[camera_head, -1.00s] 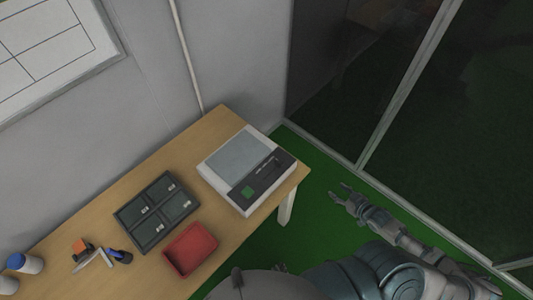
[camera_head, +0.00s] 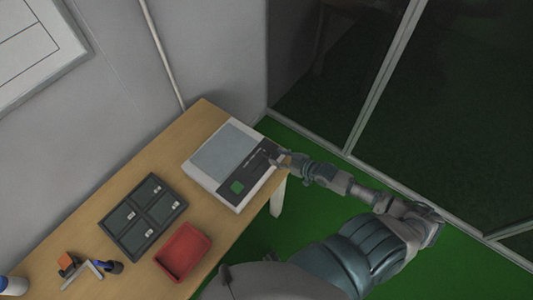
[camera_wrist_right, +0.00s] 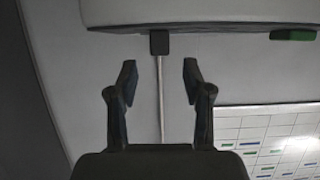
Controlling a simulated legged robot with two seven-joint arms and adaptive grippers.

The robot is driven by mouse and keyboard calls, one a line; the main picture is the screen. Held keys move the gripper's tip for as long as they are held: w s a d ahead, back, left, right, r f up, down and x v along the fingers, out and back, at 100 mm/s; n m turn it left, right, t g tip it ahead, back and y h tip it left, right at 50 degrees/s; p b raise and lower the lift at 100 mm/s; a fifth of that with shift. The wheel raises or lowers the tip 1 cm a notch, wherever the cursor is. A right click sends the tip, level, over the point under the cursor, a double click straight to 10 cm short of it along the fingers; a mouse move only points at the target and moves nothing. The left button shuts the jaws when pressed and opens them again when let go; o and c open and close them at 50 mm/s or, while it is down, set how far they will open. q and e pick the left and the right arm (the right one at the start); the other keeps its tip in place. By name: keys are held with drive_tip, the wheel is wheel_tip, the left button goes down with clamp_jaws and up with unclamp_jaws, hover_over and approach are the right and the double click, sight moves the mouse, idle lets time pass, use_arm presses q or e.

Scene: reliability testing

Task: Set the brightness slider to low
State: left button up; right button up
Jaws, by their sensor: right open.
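The light grey device (camera_head: 207,177) sits at the right end of the table. It has a grey screen, a dark control panel (camera_head: 240,175) and a green button (camera_head: 237,187). My right gripper (camera_head: 273,155) is at the panel's far right end and covers part of it, so the slider knob cannot be made out there. In the right wrist view a dark knob (camera_wrist_right: 159,42), likely the slider's, stands out from the device's edge (camera_wrist_right: 215,14). It lies just beyond and between the open fingers of my right gripper (camera_wrist_right: 157,78), apart from both. My left gripper is not in view.
The wooden table (camera_head: 110,190) also holds a dark compartment case (camera_head: 143,216), a red tray (camera_head: 184,250) and small tools (camera_head: 88,268). The wall is behind, and a glass partition (camera_head: 385,90) stands at the right. Green floor is clear beside the table.

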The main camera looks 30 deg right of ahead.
sight(269, 153)
drive_tip(key=x, duration=0.5)
drive_tip(key=shift+w+a+f+b, duration=0.2)
drive_tip(key=shift+w+f+b, duration=0.1)
drive_tip(key=shift+w, duration=0.4)
drive_tip(key=shift+c, duration=0.3)
drive_tip(key=c, duration=0.8)
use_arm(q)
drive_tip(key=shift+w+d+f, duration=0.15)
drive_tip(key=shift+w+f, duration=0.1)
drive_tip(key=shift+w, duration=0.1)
use_arm(e)
drive_tip(key=shift+a, duration=0.1)
clamp_jaws()
